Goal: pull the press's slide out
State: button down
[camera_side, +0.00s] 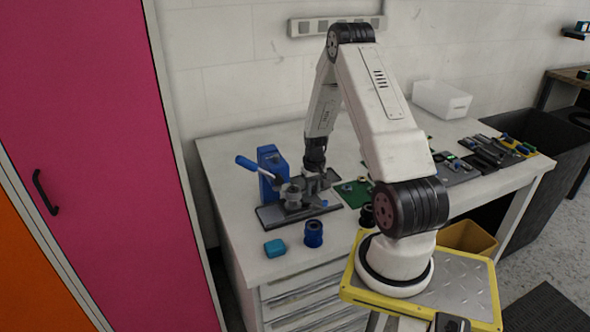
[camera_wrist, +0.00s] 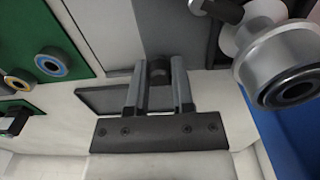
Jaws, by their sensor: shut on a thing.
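The press stands on the bench, with a blue body (camera_side: 268,160) and a blue lever handle (camera_side: 246,163) sticking out to the left in the side view. A silver ringed cylinder (camera_wrist: 278,58) on the press fills the upper right of the wrist view. The slide (camera_wrist: 168,25) is a flat grey bar running up from between my fingers. My gripper (camera_wrist: 158,68) is shut on a small dark knob (camera_wrist: 157,74) at the slide's near end. In the side view my gripper (camera_side: 314,166) is beside the press and partly hides the slide.
A green mat (camera_wrist: 88,70) with bearings lies beside the press. A blue spool (camera_side: 313,236) and a teal block (camera_side: 275,248) stand near the front edge. A white bin (camera_side: 441,100) and several tools (camera_side: 484,150) occupy the bench's right part.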

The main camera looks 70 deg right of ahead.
jog(key=shift+s+d, duration=1.85)
jog(key=c, duration=0.6)
grip_release()
jog(key=shift+c, duration=0.2)
jog(key=shift+r, duration=0.1)
jog(key=shift+r, duration=2.15)
jog(key=shift+r, duration=0.1)
jog(key=shift+r, duration=1.4)
